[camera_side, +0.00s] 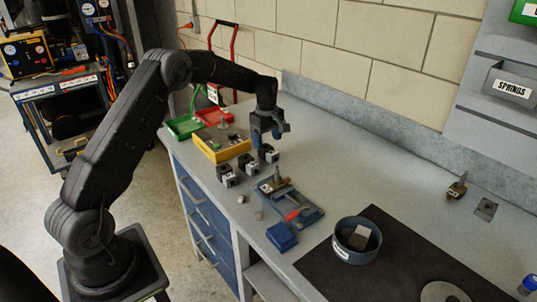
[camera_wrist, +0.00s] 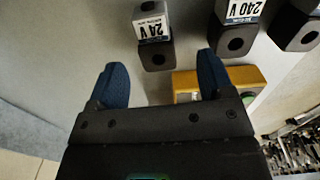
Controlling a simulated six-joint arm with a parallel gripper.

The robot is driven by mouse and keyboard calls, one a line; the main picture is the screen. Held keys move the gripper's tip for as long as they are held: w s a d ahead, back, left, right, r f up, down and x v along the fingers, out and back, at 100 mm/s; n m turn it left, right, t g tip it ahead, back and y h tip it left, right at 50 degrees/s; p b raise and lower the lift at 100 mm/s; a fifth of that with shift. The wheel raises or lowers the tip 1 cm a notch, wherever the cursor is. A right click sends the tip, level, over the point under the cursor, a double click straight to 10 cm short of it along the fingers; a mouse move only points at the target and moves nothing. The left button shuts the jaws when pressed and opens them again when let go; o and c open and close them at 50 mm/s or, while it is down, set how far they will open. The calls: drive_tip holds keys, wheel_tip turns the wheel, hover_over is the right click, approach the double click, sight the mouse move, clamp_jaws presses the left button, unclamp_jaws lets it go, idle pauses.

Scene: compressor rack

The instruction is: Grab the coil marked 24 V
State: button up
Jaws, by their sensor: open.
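The coil marked 24 V (camera_wrist: 152,28) is a dark block with a white label, at the top middle of the wrist view. The coil lies ahead of the fingertips, roughly in line with the gap. In the side view, my gripper (camera_side: 268,134) hangs just above the rightmost coil (camera_side: 268,154) of the row, which appears to be the 24 V one. The side view labels are too small to read.
A 240 V coil (camera_wrist: 238,28) stands right of the 24 V coil, with another coil (camera_wrist: 298,24) beyond it. A yellow bin (camera_side: 222,154) is close behind the row. A blue vise-like fixture (camera_side: 308,214) and a round blue bowl (camera_side: 345,252) stand nearer the front.

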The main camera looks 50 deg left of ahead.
sight(269, 148)
drive_tip(key=f, duration=0.4)
drive_tip(key=shift+w+d+f, duration=0.1)
drive_tip(key=shift+w+f, duration=0.1)
drive_tip(key=shift+f, duration=0.2)
drive_tip(key=c, duration=1.1)
drive_tip(key=shift+r, duration=0.15)
